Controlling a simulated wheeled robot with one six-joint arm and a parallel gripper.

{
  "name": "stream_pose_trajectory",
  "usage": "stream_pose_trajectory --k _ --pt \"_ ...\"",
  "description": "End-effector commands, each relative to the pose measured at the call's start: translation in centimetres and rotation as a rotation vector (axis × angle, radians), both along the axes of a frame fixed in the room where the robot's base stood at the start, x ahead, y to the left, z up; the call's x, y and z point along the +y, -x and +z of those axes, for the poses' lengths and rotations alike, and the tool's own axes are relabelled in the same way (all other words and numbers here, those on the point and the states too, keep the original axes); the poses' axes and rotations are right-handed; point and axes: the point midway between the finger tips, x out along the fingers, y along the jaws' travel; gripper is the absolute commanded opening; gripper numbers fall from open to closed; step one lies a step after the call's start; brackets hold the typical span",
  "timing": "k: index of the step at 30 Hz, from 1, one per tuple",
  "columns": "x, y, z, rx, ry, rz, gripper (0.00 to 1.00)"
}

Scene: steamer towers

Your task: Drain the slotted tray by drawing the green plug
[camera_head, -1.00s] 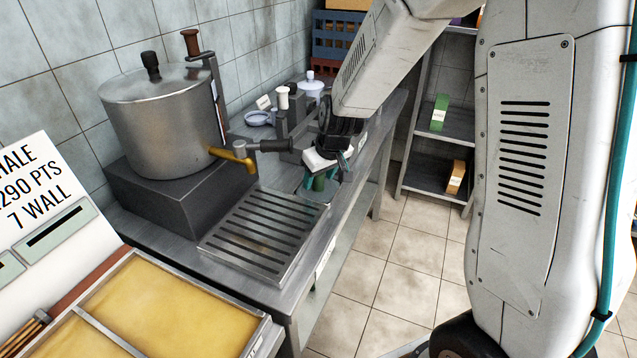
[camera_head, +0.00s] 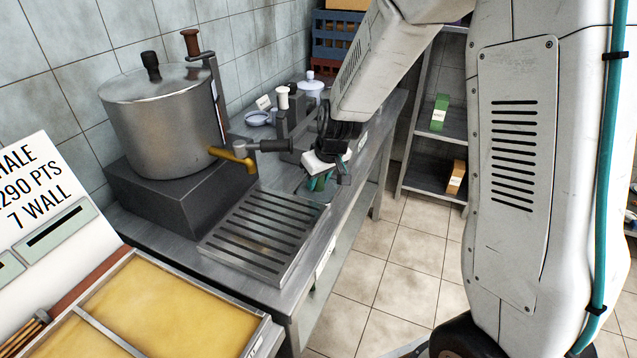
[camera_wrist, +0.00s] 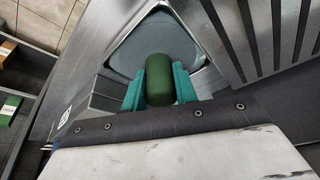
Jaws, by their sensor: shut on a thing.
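The slotted tray (camera_head: 262,236) lies on the steel counter, below the brass spout. At its far right corner is a small square basin (camera_head: 318,194), which also shows in the wrist view (camera_wrist: 128,58). My gripper (camera_head: 319,184) is over this basin. In the wrist view, its teal fingers (camera_wrist: 159,88) are shut on the green plug (camera_wrist: 159,78), one on each side. The plug's rounded top shows between them; its lower end is hidden. I cannot tell whether the plug is still seated. No water is clearly visible in the tray.
A large steel pot (camera_head: 165,120) on a dark block stands left of the tray, its brass spout (camera_head: 232,157) reaching over it. A dark-handled lever (camera_head: 270,146) is close to my gripper. A shelf rack (camera_head: 440,145) stands behind, with tiled floor between.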

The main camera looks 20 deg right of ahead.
Motion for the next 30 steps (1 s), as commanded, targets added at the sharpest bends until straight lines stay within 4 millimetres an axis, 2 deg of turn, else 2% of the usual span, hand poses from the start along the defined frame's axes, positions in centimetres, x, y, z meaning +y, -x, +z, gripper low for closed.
stream_pose_trajectory --k 30 --pt "0.0 0.0 1.9 -0.001 0.000 0.000 0.00"
